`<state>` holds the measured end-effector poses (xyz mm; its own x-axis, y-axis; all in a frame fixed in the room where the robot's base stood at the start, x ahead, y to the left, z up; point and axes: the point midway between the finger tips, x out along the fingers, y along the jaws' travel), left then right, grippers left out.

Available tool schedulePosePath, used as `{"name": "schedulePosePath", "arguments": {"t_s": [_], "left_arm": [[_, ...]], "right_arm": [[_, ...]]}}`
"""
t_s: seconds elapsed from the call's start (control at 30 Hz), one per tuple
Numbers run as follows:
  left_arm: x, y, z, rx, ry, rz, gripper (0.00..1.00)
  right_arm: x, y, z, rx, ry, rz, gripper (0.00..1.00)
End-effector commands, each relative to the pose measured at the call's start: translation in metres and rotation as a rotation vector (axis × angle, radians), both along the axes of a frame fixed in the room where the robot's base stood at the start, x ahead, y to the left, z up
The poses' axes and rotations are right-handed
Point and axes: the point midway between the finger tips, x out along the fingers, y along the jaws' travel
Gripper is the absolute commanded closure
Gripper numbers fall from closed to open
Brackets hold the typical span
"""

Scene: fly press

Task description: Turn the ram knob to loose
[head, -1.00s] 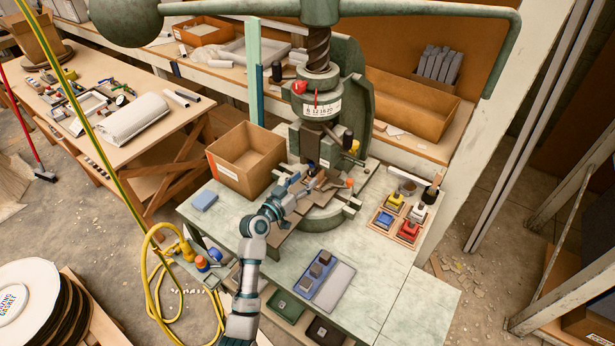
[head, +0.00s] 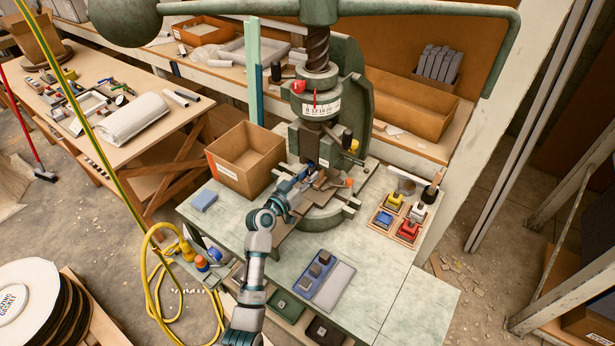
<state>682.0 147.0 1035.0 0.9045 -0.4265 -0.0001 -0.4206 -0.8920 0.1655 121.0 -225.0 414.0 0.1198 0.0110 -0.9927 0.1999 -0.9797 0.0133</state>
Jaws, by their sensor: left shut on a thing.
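The green fly press (head: 357,95) stands on the bench with its screw, scale collar and ram above the round bed. The small dark ram knob (head: 311,164) is low on the front of the ram. My left gripper (head: 306,174) reaches it from the lower left. Its fingers are shut on the knob, partly hiding it; the knob's exact setting is too small to read. My right gripper is not in view.
An open cardboard box (head: 247,160) stands just left of the press. A tray of colored blocks (head: 399,219) is at right, and a blue tray with grey blocks (head: 325,275) lies in front. The press's long handle spans overhead. The bench front right is clear.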

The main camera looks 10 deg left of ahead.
Motion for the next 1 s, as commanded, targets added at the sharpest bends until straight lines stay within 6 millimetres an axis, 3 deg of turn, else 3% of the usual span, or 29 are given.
{"name": "schedulePosePath", "arguments": {"t_s": [0.2,1.0], "left_arm": [[0.0,0.0,0.0,-0.067,0.029,0.0,1.0],[0.0,0.0,0.0,-0.723,0.299,0.002,1.0]], "right_arm": [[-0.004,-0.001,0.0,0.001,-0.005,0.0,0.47],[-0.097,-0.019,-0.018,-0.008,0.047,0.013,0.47]]}}
